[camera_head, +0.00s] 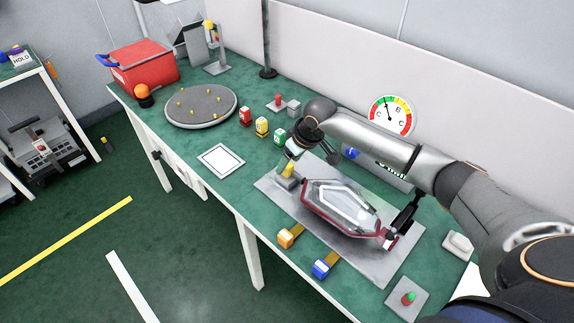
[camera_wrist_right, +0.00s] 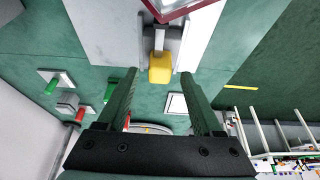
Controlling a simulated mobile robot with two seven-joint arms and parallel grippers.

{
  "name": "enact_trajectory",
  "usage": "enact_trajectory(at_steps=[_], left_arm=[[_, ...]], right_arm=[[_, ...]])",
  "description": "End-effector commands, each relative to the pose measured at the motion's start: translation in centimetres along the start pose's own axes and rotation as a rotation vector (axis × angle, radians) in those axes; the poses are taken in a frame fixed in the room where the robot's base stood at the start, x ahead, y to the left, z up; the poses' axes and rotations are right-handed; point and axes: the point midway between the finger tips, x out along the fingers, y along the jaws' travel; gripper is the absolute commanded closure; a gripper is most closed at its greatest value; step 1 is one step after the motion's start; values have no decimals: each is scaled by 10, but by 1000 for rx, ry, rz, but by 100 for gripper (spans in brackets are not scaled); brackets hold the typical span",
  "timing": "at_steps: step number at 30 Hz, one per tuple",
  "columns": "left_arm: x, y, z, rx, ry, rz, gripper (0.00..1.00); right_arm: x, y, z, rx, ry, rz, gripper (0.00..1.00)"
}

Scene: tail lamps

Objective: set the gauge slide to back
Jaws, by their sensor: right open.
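A yellow knob (camera_head: 288,170) stands on a small grey slide block (camera_head: 286,183) at the left end of the metal fixture plate (camera_head: 376,268). I take it to be the gauge slide. A tail lamp (camera_head: 340,205) with a clear lens and dark red rim lies on the plate beside it. My right gripper (camera_head: 293,152) is just above the knob in the head view. In the right wrist view the gripper (camera_wrist_right: 158,76) is open, and the yellow knob (camera_wrist_right: 160,68) shows between its fingertips, with no clear contact. My left gripper is not in view.
A black clamp (camera_head: 405,213) stands at the lamp's right end. Orange (camera_head: 287,237) and blue (camera_head: 322,268) blocks sit along the front edge. Several coloured blocks, a white framed pad (camera_head: 221,161) and a round grey tray (camera_head: 201,119) lie left. A dial (camera_head: 391,116) hangs behind.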

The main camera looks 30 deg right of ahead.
Motion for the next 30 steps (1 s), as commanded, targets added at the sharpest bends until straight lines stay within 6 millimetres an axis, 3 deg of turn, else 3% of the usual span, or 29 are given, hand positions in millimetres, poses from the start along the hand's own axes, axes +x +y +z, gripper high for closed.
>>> enact_trajectory(at_steps=[6,17,30], left_arm=[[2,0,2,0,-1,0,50],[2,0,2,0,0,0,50],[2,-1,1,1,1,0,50]], right_arm=[[23,0,0,0,1,0,32],[26,0,-1,-1,2,1,32],[26,0,0,0,2,1,82]])
